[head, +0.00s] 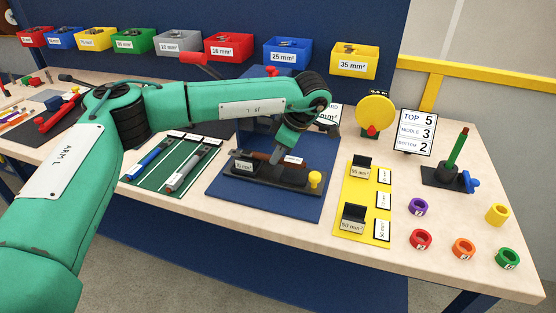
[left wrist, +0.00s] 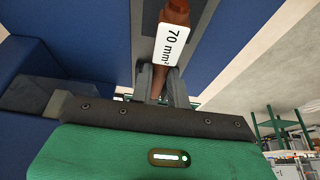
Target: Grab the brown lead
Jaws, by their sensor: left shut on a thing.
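The brown lead (head: 264,156) lies along a black holder (head: 262,172) with a yellow knob, on the blue mat. In the left wrist view the brown lead (left wrist: 175,12) carries a white "70 mm²" label and runs between the fingers. My left gripper (head: 279,153) reaches down onto the lead from above and is shut on it. The gripper's fingers (left wrist: 161,84) stand on both sides of the lead in the left wrist view. The arm hides part of the holder's back area. My right gripper is not in view.
A green mat (head: 160,188) with blue and grey tools lies left of the blue mat (head: 225,198). A yellow strip (head: 350,212) with two black blocks lies to the right. Coloured rings, a sign (head: 416,132) and a post stand further right. Bins line the back.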

